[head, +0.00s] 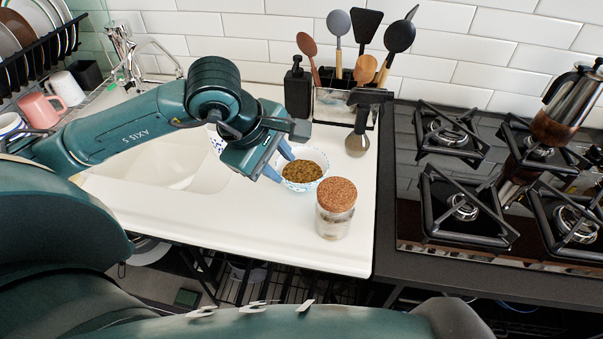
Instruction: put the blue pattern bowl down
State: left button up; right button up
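The blue pattern bowl (317,157) is white with blue marks around its rim and holds brown, grainy contents. It is upright over the white counter right of the sink; I cannot tell whether its base touches the counter. My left gripper (282,169) is at the bowl's left rim. Its two blue fingers stand apart with a visible gap, one by the upper left of the rim and one at the lower left. The gripper hides part of the bowl's left side. My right gripper is not in view.
A cork-topped jar (334,222) stands close in front of the bowl. A utensil rack (335,107) and a black soap bottle (298,90) are behind. The sink (165,170) lies left, the gas hob (460,205) right. The counter front left of the jar is clear.

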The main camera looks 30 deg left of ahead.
aim_at(289, 180)
pick_arm(q)
jog(key=shift+y, duration=0.8)
jog(key=w+f, duration=0.1)
jog(key=f, duration=0.1)
jog(key=w+a+f, duration=0.1)
jog(key=f, duration=0.1)
jog(key=w+f, duration=0.2)
jog(key=f, duration=0.1)
jog(key=shift+a, duration=0.35)
jog(key=shift+p+x, duration=0.35)
jog(key=shift+x, duration=2.35)
jog(key=shift+s, duration=0.1)
jog(key=shift+c, duration=0.3)
grip_shut()
jog(key=shift+r, duration=0.1)
